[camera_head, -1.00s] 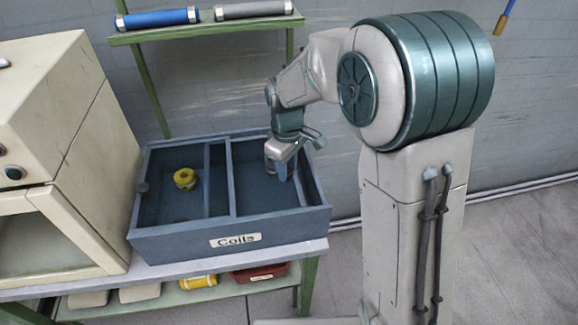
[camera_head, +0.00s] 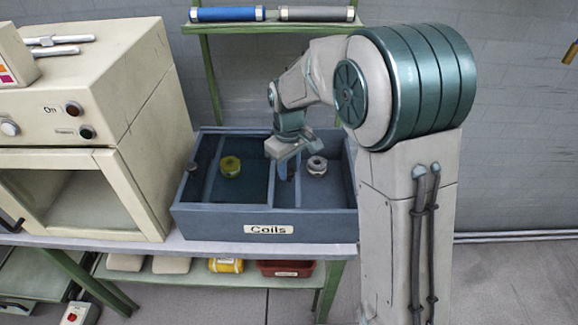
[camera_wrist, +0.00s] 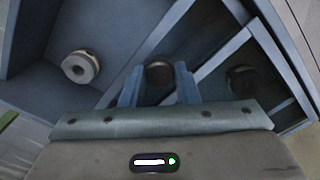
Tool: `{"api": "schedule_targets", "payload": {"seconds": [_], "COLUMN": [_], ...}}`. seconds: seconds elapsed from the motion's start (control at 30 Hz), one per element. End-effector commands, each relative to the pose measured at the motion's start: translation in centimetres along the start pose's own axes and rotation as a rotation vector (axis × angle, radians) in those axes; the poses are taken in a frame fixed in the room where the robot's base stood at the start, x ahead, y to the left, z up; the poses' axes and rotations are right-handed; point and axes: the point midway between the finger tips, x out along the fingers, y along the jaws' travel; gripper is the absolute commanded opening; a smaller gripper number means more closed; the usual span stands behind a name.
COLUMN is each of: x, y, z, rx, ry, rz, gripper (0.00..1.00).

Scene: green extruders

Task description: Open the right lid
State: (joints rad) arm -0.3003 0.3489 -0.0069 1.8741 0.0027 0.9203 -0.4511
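A blue-grey box labelled "Coils" (camera_head: 222,222) stands on the bench. Its right part is uncovered and shows a pale grey coil (camera_head: 317,165), which is also in the wrist view (camera_wrist: 80,67). A dark, see-through lid (camera_head: 258,185) lies over the area with the yellow coil (camera_head: 231,166). The right lid's round brown knob (camera_wrist: 159,72) sits between the fingertips of my gripper (camera_wrist: 159,80). The fingers appear to touch the knob on both sides. In the head view my gripper (camera_head: 287,172) is low over the box, near the middle divider, and hides the knob. Another knob (camera_head: 192,167) shows at the left end.
A cream oven-like machine (camera_head: 100,120) stands close to the box's left side. A green shelf with a blue roller (camera_head: 228,14) and a grey roller (camera_head: 318,14) is behind. Under the bench a lower shelf holds a yellow cylinder (camera_head: 226,265) and a red bin (camera_head: 286,267).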

Motion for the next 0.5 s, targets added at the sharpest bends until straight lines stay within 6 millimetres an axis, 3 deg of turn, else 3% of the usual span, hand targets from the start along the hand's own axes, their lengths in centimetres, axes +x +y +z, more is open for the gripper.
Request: {"api": "schedule_targets", "payload": {"seconds": [0.03, 0.1, 0.37, 0.5], "x": [-0.1, -0.1, -0.1, -1.1], "y": [0.0, 0.0, -0.1, -0.1], "z": [-0.1, -0.1, -0.1, -0.2], "rx": [0.0, -0.001, -0.003, -0.003], "ry": [0.004, 0.004, 0.003, 0.006], "rz": [0.002, 0.002, 0.001, 0.003], "gripper": [0.37, 0.5, 0.5, 0.5]}}
